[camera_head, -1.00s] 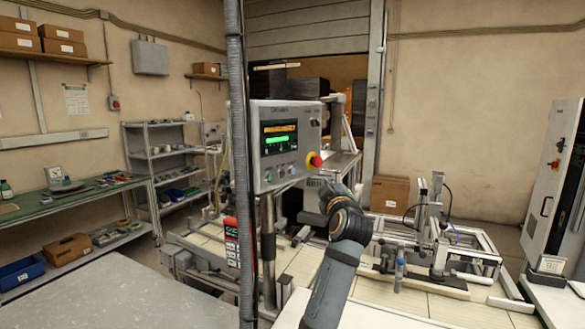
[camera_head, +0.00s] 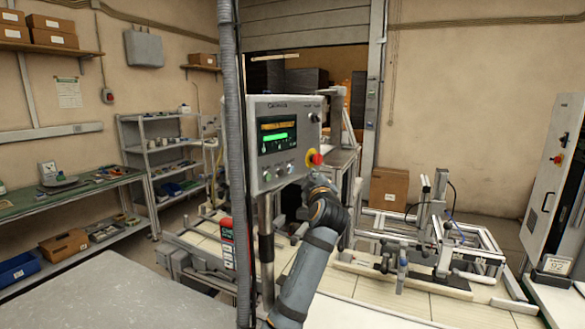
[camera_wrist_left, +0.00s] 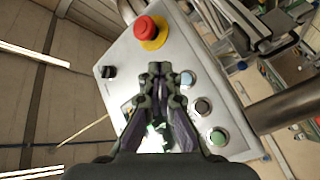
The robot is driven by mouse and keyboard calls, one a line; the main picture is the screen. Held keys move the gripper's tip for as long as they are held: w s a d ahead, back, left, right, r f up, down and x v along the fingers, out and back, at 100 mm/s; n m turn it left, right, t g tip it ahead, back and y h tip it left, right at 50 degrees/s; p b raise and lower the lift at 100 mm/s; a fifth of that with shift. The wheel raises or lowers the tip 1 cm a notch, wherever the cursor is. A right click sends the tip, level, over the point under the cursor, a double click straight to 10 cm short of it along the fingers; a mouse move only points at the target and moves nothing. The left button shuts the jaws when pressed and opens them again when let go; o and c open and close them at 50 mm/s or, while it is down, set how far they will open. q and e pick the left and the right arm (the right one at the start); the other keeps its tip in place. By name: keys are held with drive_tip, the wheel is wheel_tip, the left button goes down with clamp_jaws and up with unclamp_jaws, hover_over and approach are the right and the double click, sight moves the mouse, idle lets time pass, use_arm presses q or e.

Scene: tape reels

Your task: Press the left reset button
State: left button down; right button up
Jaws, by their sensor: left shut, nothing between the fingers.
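A grey control panel (camera_head: 285,110) on a post carries a screen (camera_head: 278,135), a red emergency-stop knob (camera_head: 315,159) on a yellow collar, and a row of small buttons below the screen. In the left wrist view the row has a pale blue button (camera_wrist_left: 187,78), a dark button (camera_wrist_left: 203,106) and a green button (camera_wrist_left: 219,138). Their labels are unreadable, so I cannot tell which is the left reset button. My left gripper (camera_head: 308,184) is shut and empty beside the panel's lower right. Its fingertips (camera_wrist_left: 160,68) lie over the panel face near the blue button; contact is unclear.
A black knob (camera_wrist_left: 107,72) sits on the panel beyond the fingers. A vertical grey conduit (camera_head: 230,230) stands left of the panel. A framed fixture (camera_head: 440,245) stands on the bench at the right, with a cardboard box (camera_head: 389,188) behind.

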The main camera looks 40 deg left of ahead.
sight(292, 169)
use_arm(q)
drive_tip(key=a, duration=0.4)
drive_tip(key=shift+w+a+b, duration=0.15)
drive_tip(key=shift+a+b, duration=0.05)
drive_tip(key=shift+b, duration=0.1)
use_arm(e)
drive_tip(key=shift+s+d+f, duration=0.15)
drive_tip(key=shift+s+d, duration=0.25)
drive_tip(key=shift+s, duration=0.4)
drive_tip(key=shift+w, duration=0.15)
drive_tip(key=shift+a, duration=0.15)
drive_tip(key=shift+f, duration=0.15)
use_arm(q)
drive_tip(key=shift+a+b, duration=0.3)
drive_tip(key=shift+a, duration=0.1)
use_arm(e)
drive_tip(key=shift+f, duration=0.2)
